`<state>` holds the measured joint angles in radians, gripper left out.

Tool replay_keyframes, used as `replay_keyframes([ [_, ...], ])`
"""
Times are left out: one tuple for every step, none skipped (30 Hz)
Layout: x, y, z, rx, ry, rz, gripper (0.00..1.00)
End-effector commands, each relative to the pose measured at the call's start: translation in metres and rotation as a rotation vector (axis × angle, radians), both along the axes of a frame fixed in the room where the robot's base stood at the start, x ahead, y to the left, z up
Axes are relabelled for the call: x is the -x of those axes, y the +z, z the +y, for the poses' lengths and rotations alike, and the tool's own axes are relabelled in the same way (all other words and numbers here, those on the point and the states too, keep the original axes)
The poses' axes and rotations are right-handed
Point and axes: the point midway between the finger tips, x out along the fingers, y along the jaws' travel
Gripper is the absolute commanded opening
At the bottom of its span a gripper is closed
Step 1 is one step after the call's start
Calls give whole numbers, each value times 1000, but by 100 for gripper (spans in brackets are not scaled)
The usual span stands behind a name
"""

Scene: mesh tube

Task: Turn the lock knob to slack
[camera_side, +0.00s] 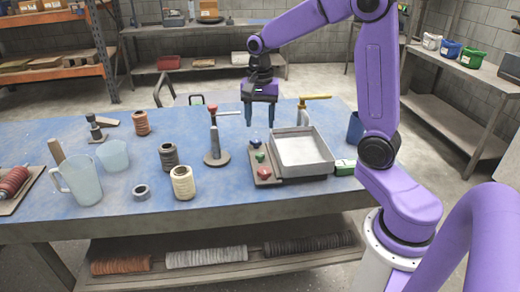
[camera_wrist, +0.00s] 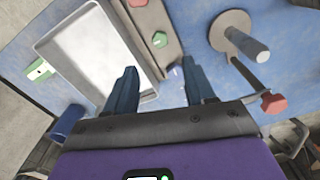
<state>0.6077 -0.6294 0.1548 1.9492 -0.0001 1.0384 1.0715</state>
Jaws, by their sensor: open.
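A narrow panel (camera_side: 265,178) along the tray's left side carries a red knob (camera_side: 264,173), a green knob (camera_side: 259,157) and a blue knob (camera_side: 255,144). The wrist view shows the green knob (camera_wrist: 160,39) clearly and a small blue knob (camera_wrist: 176,71) partly, between the fingers. A grey post on a round base (camera_side: 216,159) stands left of the panel, with a side lever and red tip. I cannot tell which of these is the lock knob. My gripper (camera_side: 260,122) points down above the panel's far end, open and empty; its fingers (camera_wrist: 160,68) seem apart from the knobs.
A metal tray (camera_side: 318,168) sits right of the panel, with a yellow-handled fitting (camera_side: 317,97) behind it. Spools, a clear jug (camera_side: 82,182) and a beaker (camera_side: 113,156) stand to the left. A blue cup (camera_side: 354,130) is at the right.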

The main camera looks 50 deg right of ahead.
Motion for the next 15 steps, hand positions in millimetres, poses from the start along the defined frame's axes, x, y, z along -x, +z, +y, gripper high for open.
replay_keyframes([
  [1, -10, 0, 0, 1, 6, 54],
  [1, -16, 0, 0, 1, 6, 54],
  [1, -24, 0, 0, 1, 6, 54],
  [1, -29, 0, 0, 1, 6, 54],
  [1, -35, 0, 0, 1, 6, 54],
  [1, -42, 0, 0, 2, 4, 54],
  [1, -48, 0, 0, 2, 6, 54],
  [1, -54, 0, 0, 2, 7, 54],
  [1, -61, 0, 1, 2, 5, 54],
  [1, -66, 0, 0, 2, 6, 54],
  [1, -71, 0, 0, 2, 4, 54],
  [1, -77, 0, 0, 2, 4, 54],
  [1, -81, 0, 0, 2, 4, 54],
  [1, -85, 0, 0, 2, 4, 54],
  [1, -90, 0, 0, 2, 4, 54],
])
